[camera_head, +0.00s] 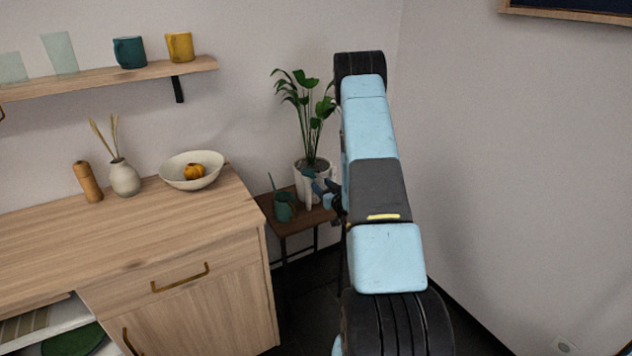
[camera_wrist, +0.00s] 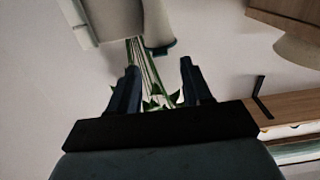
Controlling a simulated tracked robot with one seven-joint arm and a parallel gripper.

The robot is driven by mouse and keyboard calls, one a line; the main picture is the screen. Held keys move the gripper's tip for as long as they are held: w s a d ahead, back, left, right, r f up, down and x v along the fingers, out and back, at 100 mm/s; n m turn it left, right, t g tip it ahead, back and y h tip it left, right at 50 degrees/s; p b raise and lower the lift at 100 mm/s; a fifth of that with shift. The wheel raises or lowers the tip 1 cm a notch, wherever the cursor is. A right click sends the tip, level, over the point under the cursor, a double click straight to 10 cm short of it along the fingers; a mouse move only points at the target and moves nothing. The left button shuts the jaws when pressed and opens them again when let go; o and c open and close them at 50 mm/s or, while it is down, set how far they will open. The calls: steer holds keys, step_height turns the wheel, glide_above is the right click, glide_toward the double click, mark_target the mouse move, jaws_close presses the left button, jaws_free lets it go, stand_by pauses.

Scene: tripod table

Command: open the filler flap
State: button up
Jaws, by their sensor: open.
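A white plant pot (camera_head: 312,172) with a leafy green plant stands on the small dark-wood table (camera_head: 285,222). My gripper (camera_head: 322,190) is at the pot's front right, partly hidden behind my arm. In the wrist view, which appears upside down, my gripper (camera_wrist: 158,66) is open, with plant stems and leaves between and beyond its fingers. The pale pot (camera_wrist: 112,20) is at the top, with a lighter tube-like part (camera_wrist: 158,28) beside it. I cannot clearly make out the filler flap or whether it is shut. I see nothing held between the fingers.
A dark green cup (camera_head: 284,208) with a stick in it stands left of the pot. A wooden cabinet (camera_head: 150,240) with a white bowl (camera_head: 185,178) and vase (camera_head: 124,178) is further left. A wall shelf (camera_head: 110,78) is above. The wall is close behind the plant.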

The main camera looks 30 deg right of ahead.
mark_target(309, 173)
steer(key=shift+w+a, duration=0.1)
steer(key=shift+w, duration=2.3)
steer(key=shift+c, duration=0.2)
jaws_close()
